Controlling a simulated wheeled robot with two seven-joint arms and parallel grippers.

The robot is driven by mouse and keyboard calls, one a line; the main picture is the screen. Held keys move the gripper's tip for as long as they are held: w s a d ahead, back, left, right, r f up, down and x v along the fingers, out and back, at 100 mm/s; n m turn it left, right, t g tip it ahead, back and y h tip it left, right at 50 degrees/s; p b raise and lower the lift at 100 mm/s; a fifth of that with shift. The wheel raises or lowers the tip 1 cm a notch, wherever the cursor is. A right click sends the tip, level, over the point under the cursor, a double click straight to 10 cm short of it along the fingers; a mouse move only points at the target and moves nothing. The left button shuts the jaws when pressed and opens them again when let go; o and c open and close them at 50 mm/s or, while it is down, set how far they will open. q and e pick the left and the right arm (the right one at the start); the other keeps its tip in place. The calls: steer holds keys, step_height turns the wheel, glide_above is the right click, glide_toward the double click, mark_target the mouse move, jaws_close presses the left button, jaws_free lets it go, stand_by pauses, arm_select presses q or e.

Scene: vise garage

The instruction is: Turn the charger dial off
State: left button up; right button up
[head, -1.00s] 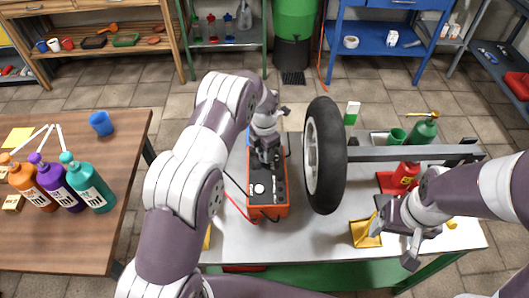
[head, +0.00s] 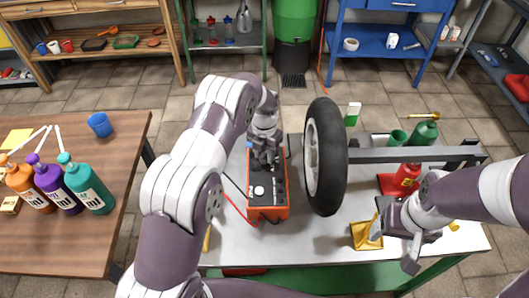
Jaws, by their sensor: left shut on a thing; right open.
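The charger (head: 280,212) is an orange-red box with a dark top panel, standing on the white-topped workbench (head: 310,240). A pale round knob (head: 259,190) shows on its top panel. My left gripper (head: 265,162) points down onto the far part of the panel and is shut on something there. The gripper hides what it holds, so I cannot see the dial itself clearly. My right gripper (head: 393,242) is open and empty over the right front of the workbench, beside a yellow tray.
A black wheel (head: 325,155) stands upright just right of the charger, on a grey bar. A red bottle (head: 405,178), a green canister (head: 424,133) and a yellow tray (head: 364,236) are on the right. A wooden table (head: 60,235) with several bottles stands left.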

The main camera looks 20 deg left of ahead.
mark_target(265, 153)
arm_select(q)
steer(key=shift+w+r, duration=0.1)
steer(key=o, duration=1)
steer(key=shift+o, duration=0.2)
step_height(265, 153, up, 7)
steer(key=shift+f+b, duration=0.15)
steer(key=shift+b, duration=0.35)
step_height(265, 153, up, 6)
steer(key=p, duration=0.2)
steer(key=shift+p, duration=0.3)
